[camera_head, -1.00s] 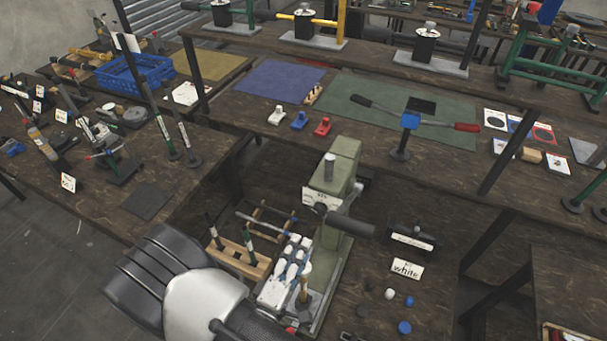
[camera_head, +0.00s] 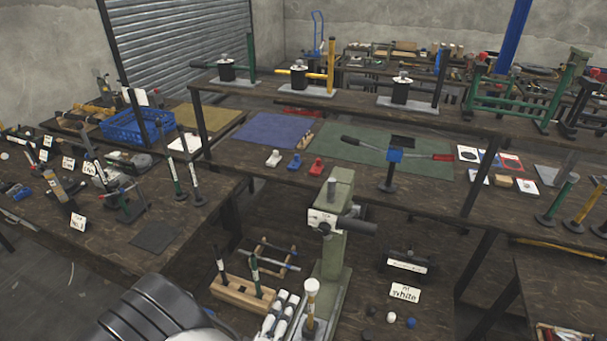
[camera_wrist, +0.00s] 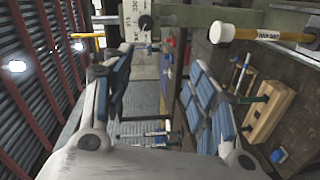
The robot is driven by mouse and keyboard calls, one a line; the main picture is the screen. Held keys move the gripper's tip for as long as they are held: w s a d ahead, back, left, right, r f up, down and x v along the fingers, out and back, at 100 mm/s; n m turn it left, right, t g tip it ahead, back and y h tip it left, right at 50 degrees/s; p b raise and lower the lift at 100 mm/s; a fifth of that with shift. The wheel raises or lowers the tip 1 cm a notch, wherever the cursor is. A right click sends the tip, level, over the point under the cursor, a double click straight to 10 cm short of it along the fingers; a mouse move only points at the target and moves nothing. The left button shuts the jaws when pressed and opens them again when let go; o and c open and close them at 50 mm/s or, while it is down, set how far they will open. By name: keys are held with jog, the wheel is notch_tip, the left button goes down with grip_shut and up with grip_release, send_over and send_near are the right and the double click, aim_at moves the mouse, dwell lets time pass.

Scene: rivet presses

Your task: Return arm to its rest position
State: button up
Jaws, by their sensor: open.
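My gripper (camera_wrist: 158,95) shows in the wrist view with its two grey, blue-padded fingers spread apart. Nothing is held between them. In the head view, part of my arm reaches in at the bottom left, low over the near table. The green-grey press (camera_head: 333,225) stands just beyond and to the right. A labelled part of the press (camera_wrist: 135,20) crosses the top of the wrist view. My gripper appears apart from it, but the exact gap cannot be told.
A wooden rack (camera_head: 240,295) with dark-handled tools stands beside my arm; it also shows in the wrist view (camera_wrist: 270,112). A white-topped tool (camera_head: 312,287) stands upright before the press. A "white" sign (camera_head: 405,293) and small caps lie to the right. Side tables are crowded.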

jog(key=w+a+r+m+g+y+b, duration=0.1)
jog(key=w+a+r+m+g+y, duration=0.2)
jog(key=w+r+m+g+y, duration=0.4)
notch_tip(320, 180, up, 8)
jog(key=s+d+y+b, duration=0.1)
jog(key=d+y, duration=0.1)
jog(key=d, duration=0.1)
jog(key=s+d+r+m+g+h, duration=0.1)
jog(key=s+d+r+m+g, duration=0.1)
jog(key=s+d, duration=0.7)
jog(key=s+d+r+m+g+h+b, duration=0.1)
jog(key=s+d+r, duration=0.3)
jog(key=s+d, duration=0.6)
jog(key=s+m+g+h, duration=0.1)
jog(key=s, duration=0.1)
jog(key=shift+s+d+r+m, duration=0.15)
jog(key=shift+s+d+m, duration=0.15)
jog(key=shift+s, duration=0.1)
